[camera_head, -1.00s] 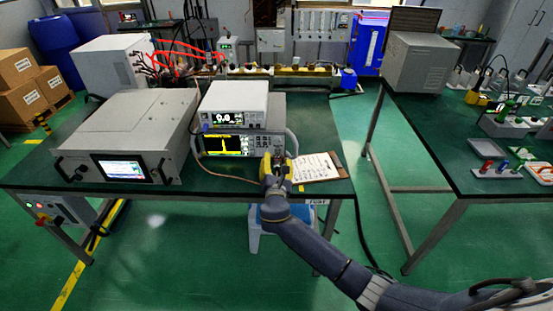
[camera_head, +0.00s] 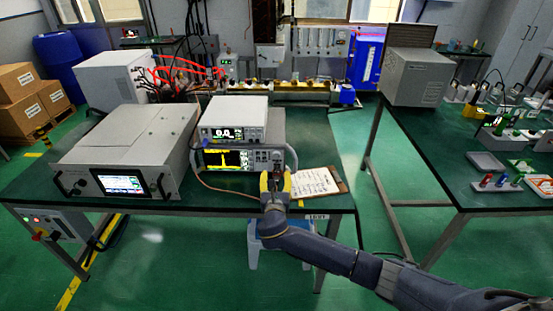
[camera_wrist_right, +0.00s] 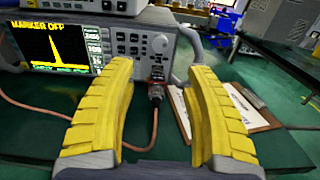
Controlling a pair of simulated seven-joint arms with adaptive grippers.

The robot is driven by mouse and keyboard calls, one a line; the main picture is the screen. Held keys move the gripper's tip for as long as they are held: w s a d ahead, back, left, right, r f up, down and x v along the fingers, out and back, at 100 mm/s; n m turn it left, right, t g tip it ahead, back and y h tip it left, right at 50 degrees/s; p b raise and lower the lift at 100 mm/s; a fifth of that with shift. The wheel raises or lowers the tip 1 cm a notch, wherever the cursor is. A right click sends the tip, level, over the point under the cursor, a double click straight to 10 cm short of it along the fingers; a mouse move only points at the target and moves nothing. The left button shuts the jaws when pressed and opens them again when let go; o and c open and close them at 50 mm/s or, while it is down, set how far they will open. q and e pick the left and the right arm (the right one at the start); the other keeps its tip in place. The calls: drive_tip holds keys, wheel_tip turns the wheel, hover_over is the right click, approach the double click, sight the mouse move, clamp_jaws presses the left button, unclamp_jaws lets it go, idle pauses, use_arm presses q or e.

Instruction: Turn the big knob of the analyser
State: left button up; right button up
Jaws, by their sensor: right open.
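The analyser (camera_head: 225,159) stands on the green table under a white instrument, its screen showing a yellow trace. In the right wrist view the analyser (camera_wrist_right: 114,45) fills the upper left, and its big round knob (camera_wrist_right: 160,43) sits at the upper right of the front panel. A cable connector (camera_wrist_right: 156,88) hangs below the knob. My right gripper (camera_head: 276,181) is in front of the analyser's right side. Its yellow fingers (camera_wrist_right: 164,88) are spread, with nothing between them, short of the knob. My left gripper is not in view.
A clipboard with paper (camera_head: 314,183) lies just right of the analyser. A brown cable (camera_wrist_right: 50,105) runs from the connector along the table. A large grey unit with a screen (camera_head: 125,150) stands to the left. The white instrument (camera_head: 235,118) sits on top.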

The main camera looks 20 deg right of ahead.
sight(277, 156)
drive_tip(key=x, duration=1.1)
drive_tip(key=shift+w, duration=0.2)
clamp_jaws()
